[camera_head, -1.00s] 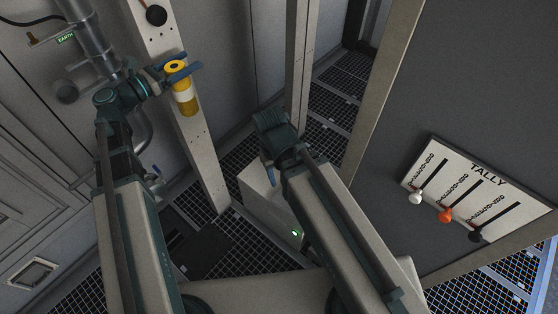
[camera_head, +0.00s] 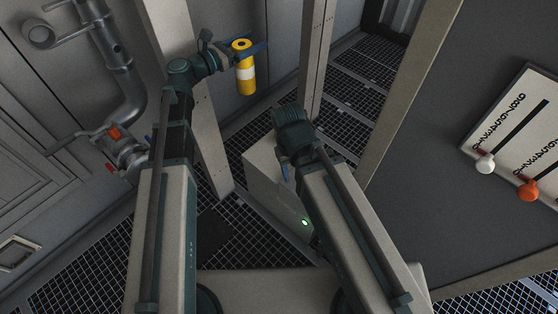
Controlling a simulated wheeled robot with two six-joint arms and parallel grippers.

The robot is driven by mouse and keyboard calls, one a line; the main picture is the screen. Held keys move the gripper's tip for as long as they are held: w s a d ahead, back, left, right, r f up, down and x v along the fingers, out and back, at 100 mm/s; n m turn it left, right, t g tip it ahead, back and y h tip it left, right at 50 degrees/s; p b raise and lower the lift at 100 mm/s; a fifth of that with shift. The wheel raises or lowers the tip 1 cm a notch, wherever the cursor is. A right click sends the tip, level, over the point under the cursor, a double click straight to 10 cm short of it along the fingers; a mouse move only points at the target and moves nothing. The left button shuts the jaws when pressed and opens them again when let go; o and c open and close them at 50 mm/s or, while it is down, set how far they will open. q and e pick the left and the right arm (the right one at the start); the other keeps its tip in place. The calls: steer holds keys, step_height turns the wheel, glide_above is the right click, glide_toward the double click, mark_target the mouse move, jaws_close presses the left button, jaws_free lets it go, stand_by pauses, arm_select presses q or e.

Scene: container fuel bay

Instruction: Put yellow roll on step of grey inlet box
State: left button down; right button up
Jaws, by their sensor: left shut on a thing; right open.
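The yellow roll (camera_head: 246,84), with a white band round its middle, is held upright by my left gripper (camera_head: 242,50). The jaws are shut on it near its top end, and it hangs clear above the grating floor in front of a grey wall. My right gripper (camera_head: 284,168) is open, low beside a pale box with a green light (camera_head: 262,176). My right arm hides part of this box. I cannot tell whether it is the grey inlet box, and I see no clear step on it.
A pale upright post (camera_head: 204,140) stands behind my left arm, and another post (camera_head: 316,60) stands right of the roll. A pipe with a red-marked valve (camera_head: 122,148) is at the left. A dark panel with a tally board (camera_head: 518,130) fills the right. Grating floor (camera_head: 352,84) lies between.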

arm_select(q)
steer(key=d+f+b, duration=1.2)
steer(key=f+b, duration=0.2)
steer(key=f, duration=0.2)
steer(key=w+d+f+b, duration=0.1)
steer(key=d+f+b, duration=1)
steer(key=f+b, duration=0.4)
steer(key=shift+w+d+f, duration=0.2)
steer(key=shift+d+f, duration=0.15)
steer(key=shift+d, duration=0.05)
steer(key=s+a+f+b, duration=0.2)
steer(key=s+a, duration=0.1)
steer(key=a, duration=0.4)
steer(key=s+a+f+b, duration=0.3)
steer(key=a, duration=0.4)
steer(key=shift+s+a, duration=0.25)
steer(key=shift+a, duration=0.05)
steer(key=shift+f+b, duration=0.1)
steer(key=shift+b, duration=0.2)
steer(key=shift+f+b, duration=0.25)
steer(key=shift+b, duration=0.05)
jaws_free()
steer(key=shift+r, duration=0.1)
